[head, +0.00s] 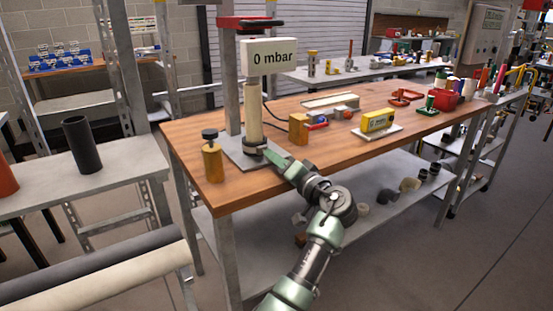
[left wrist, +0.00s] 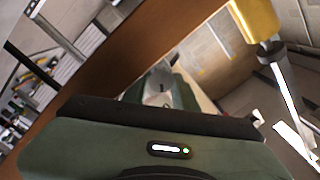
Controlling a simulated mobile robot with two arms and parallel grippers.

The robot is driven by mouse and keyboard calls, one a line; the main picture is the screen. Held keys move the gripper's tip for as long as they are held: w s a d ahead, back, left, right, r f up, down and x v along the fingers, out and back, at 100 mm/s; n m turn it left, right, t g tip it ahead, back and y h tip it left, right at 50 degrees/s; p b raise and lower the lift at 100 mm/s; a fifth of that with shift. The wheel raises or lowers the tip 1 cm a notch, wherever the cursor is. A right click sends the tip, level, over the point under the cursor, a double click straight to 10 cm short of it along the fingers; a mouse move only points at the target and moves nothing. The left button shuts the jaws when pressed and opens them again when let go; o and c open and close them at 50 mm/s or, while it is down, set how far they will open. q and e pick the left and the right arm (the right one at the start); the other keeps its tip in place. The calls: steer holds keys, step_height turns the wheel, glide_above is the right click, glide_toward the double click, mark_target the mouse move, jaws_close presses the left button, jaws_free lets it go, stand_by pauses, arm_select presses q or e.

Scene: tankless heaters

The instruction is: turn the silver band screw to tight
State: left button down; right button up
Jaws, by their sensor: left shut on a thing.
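A cream upright pipe (head: 254,112) stands on a grey plate (head: 238,158) near the bench's left end, with a dark band (head: 254,142) around its foot. My left gripper (head: 270,156) reaches to the foot of the pipe and hides the small screw in the head view. In the left wrist view, the round silver band screw (left wrist: 158,90) with a dark slot sits between the green fingers of my left gripper (left wrist: 160,84), which is shut on it. The slot's exact angle is hard to tell. My right gripper is not in view.
A sign (head: 268,57) above the pipe reads "0 mbar". An orange-brown block (head: 298,129) and a yellow meter (head: 377,121) stand to the right on the wooden bench (head: 330,145).

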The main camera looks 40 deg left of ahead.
arm_select(q)
steer(key=shift+f, duration=0.1)
steer(key=c, duration=1.1)
jaws_free()
steer(key=shift+s, duration=0.1)
